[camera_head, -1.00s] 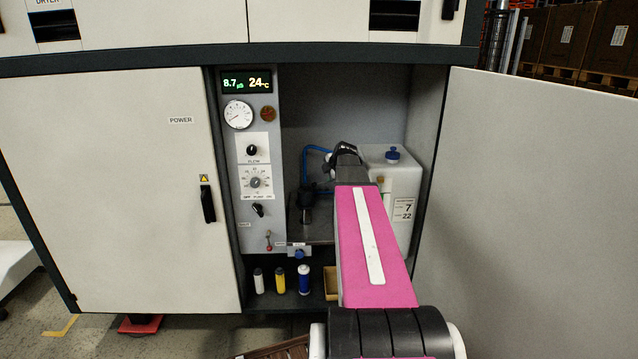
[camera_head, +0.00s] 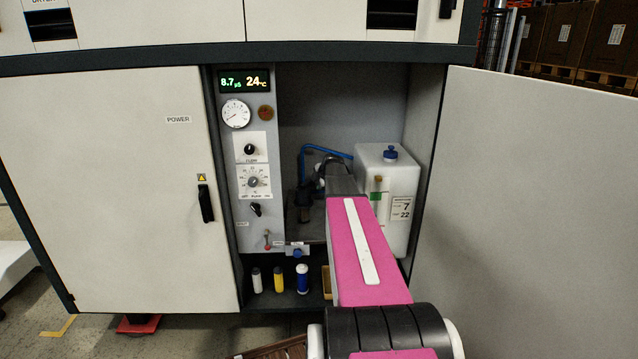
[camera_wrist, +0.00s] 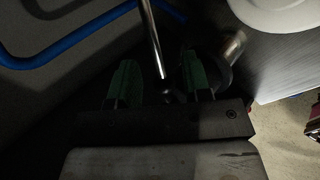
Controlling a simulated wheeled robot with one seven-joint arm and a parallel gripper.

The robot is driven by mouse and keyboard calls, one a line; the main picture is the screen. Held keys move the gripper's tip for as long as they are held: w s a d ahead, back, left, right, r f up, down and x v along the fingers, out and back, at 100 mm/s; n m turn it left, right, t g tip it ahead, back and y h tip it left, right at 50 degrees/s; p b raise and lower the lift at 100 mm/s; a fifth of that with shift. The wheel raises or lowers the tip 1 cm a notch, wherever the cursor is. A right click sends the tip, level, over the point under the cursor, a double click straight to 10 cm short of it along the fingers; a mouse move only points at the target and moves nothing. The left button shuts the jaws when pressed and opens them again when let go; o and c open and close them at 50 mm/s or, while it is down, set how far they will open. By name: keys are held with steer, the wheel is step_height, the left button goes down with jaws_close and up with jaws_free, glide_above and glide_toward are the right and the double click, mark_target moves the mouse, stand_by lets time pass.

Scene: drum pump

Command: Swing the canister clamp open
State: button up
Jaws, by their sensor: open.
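My gripper (camera_wrist: 158,72) is open in the wrist view, with its two green fingers apart. A thin shiny metal rod (camera_wrist: 150,38) reaches down from the top into the gap between them, and I cannot tell whether either finger touches it. A shorter metal cylinder (camera_wrist: 233,46) lies right of the right finger. I cannot tell which of these belongs to the clamp. The white canister (camera_head: 399,226) with a blue cap stands in the cabinet, right of my arm; a white rounded part shows in the wrist view (camera_wrist: 278,14). In the head view my arm hides the fingers.
A blue hose (camera_wrist: 52,52) curves left of the fingers and shows behind my arm (camera_head: 312,148). The control panel (camera_head: 242,215) stands left and the open cabinet door (camera_head: 530,200) right. Several small bottles, including a yellow one (camera_head: 278,280), stand below.

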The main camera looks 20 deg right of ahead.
steer(key=shift+c, duration=0.3)
jaws_close()
steer(key=w, duration=0.2)
steer(key=shift+w+a, duration=0.2)
steer(key=shift+w, duration=0.1)
steer(key=shift+o, duration=0.3)
jaws_free()
steer(key=shift+a, duration=0.25)
steer(key=shift+d, duration=0.1)
steer(key=v, duration=1)
steer(key=shift+s+r, duration=0.25)
steer(key=shift+r, duration=0.05)
